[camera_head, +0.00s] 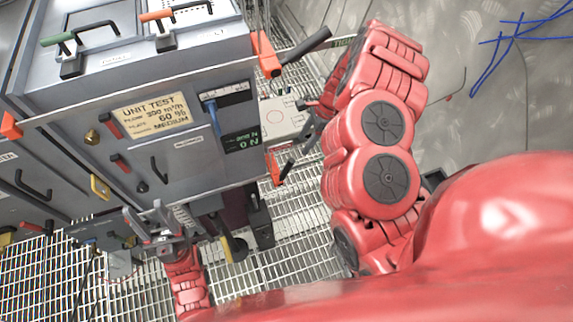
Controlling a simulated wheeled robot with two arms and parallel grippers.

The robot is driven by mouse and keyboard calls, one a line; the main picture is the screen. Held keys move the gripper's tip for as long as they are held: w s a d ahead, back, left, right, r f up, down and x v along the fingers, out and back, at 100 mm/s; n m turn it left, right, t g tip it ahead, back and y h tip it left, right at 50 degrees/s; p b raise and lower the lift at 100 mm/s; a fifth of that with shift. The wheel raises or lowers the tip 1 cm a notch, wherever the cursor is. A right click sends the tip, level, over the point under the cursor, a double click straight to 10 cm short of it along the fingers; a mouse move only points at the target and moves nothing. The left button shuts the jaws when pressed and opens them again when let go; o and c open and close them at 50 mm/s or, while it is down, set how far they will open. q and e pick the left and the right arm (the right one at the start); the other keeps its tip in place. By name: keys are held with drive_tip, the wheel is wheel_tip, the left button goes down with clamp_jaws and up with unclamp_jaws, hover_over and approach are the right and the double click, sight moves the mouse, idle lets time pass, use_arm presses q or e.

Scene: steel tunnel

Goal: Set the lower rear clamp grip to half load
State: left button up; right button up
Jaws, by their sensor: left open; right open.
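A grey steel cabinet (200,130) fills the left half of the head view, tilted in the picture. At its right edge are two orange clamps with black grips: an upper one (305,47) and a lower one (283,171). I cannot tell for sure which is the lower rear clamp grip, nor read its load setting. My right gripper (308,132) is open beside the cabinet's right edge, above the lower clamp; the arm partly hides its fingers. My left gripper (147,222) is open and empty below the cabinet's front face.
The cabinet front carries a "UNIT TEST" plate (150,112), a black handle (158,168) and small red and yellow levers. Green (57,40) and orange (157,15) handles stand on top. Metal grating floor (290,245) lies below, and a curved tunnel wall (480,110) rises at right.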

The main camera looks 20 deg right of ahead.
drive_tip(key=b, duration=0.5)
approach(286, 170)
drive_tip(key=f, duration=0.2)
drive_tip(key=x, duration=0.3)
drive_tip(key=p+x, duration=0.1)
drive_tip(key=x, duration=0.2)
drive_tip(key=p+x, duration=0.1)
drive_tip(key=x, duration=0.2)
drive_tip(key=shift+w+d+f, duration=0.15)
drive_tip(key=shift+w, duration=0.2)
drive_tip(key=shift+f, duration=0.25)
clamp_jaws()
